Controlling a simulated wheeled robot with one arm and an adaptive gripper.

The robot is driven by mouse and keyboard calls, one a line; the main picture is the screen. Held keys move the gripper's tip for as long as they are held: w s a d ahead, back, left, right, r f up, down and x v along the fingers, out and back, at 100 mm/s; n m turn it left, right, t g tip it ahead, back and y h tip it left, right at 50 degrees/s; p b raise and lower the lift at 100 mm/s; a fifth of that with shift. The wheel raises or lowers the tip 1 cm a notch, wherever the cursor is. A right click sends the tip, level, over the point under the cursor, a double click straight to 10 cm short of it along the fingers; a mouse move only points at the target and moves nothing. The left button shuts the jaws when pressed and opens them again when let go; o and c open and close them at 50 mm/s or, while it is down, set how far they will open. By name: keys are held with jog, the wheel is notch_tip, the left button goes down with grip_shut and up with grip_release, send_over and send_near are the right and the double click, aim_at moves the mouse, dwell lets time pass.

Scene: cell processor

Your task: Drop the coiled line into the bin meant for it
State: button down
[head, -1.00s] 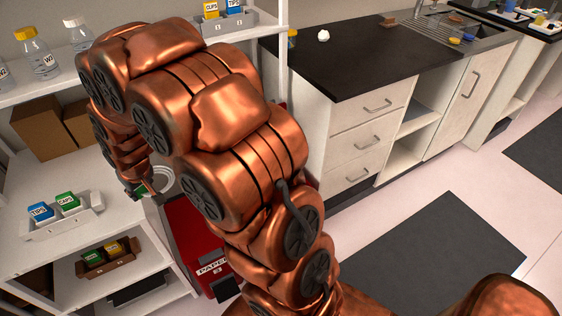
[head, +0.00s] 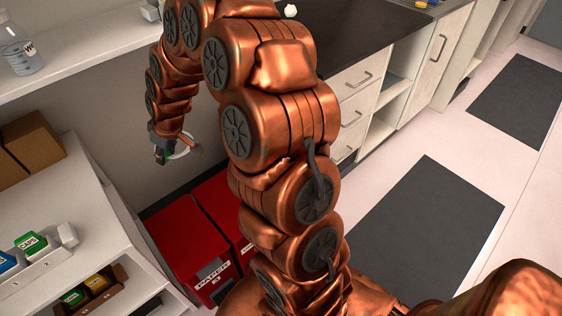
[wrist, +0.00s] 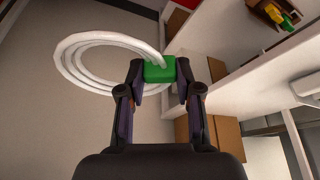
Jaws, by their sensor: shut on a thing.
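The coiled line (wrist: 75,62) is a white loop of tubing with a green block (wrist: 159,68) at its end. My gripper (wrist: 158,80) is shut on the green block, and the coil hangs out to the left in the wrist view. In the head view my gripper (head: 162,153) is in the air above and behind the red bins, and part of the coil (head: 184,151) shows beside it. One red bin (head: 172,232) has a label reading PAPER. A second red bin (head: 222,200) stands to its right; my arm hides most of its label.
White shelves at the left hold label-marked boxes (head: 32,243), a brown tray (head: 112,282) and cardboard boxes (head: 35,135). A bottle (head: 18,45) stands on the upper shelf. A dark-topped counter (head: 365,35) with drawers is to the right. Dark mats (head: 425,215) lie on open floor.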

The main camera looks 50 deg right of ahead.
jog(key=s+d+f+n+g+y+b, duration=0.15)
jog(key=s+d+f+n+b, duration=0.4)
jog(key=d, duration=0.55)
jog(key=s+d+f+n+g+b, duration=0.2)
jog(key=s+d+f+n+b, duration=0.2)
jog(key=d+f+n+b, duration=0.45)
jog(key=s+d+f+n+g+y+b, duration=0.1)
jog(key=s+d+f+n+g+b, duration=0.25)
jog(key=d, duration=0.85)
notch_tip(320, 180, down, 10)
jog(key=s+t+b, duration=0.1)
jog(key=s+b, duration=0.1)
jog(key=b, duration=0.2)
jog(key=shift+d+t, duration=0.15)
jog(key=shift+t, duration=0.15)
jog(key=shift+s+a+b, duration=0.15)
jog(key=shift+a+b, duration=0.2)
jog(key=shift+a, duration=0.15)
jog(key=c, duration=0.7)
grip_release()
